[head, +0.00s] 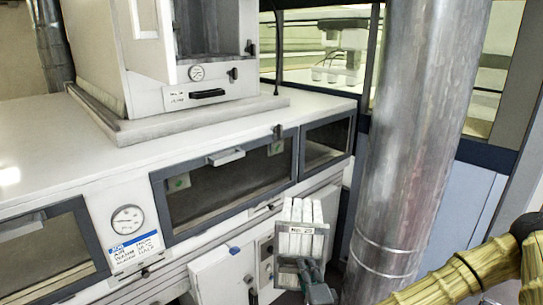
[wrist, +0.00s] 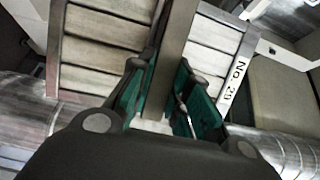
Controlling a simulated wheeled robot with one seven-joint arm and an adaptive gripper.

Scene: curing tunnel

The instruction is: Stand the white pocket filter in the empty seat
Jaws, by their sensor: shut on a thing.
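The white pocket filter (head: 296,243) is upright at the lower middle of the head view, with pale pockets, a grey frame and a label reading about "No. 29". My gripper (head: 308,268) is at its lower front edge. In the wrist view my gripper's teal pads (wrist: 160,85) are shut on a grey bar of the filter (wrist: 178,45), with ribbed pale pockets on both sides. The filter's label strip shows at the right. I cannot make out the empty seat in either view.
A thick metal duct (head: 415,140) stands close to the right of the filter. Behind is a long white cabinet (head: 60,135) with dark windows, a gauge (head: 128,219) and a white box unit (head: 190,55) on top.

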